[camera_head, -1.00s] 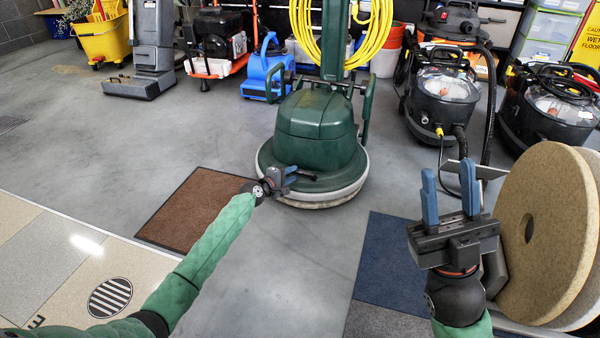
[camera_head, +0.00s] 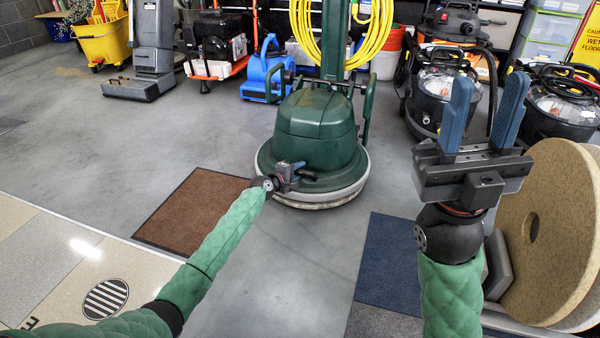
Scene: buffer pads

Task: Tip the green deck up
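The green deck (camera_head: 315,140) is the domed base of a floor machine, with a pale rim (camera_head: 320,198) around its bottom edge. It appears level on the grey floor, and its green handle column rises behind it. My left gripper (camera_head: 300,172) is at the deck's front left edge, against or just in front of its lower housing. It is small and seen from behind, so whether its fingers are shut on anything is unclear. My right gripper (camera_head: 489,80) is raised to the right of the deck, fingers pointing up, spread apart and empty.
Two tan round pads (camera_head: 552,225) stand on edge at the right, close to my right arm. A brown mat (camera_head: 195,210) and a blue mat (camera_head: 392,258) lie on the floor. Wet vacuums (camera_head: 440,95) stand behind at right. A yellow hose (camera_head: 368,40) hangs on the column.

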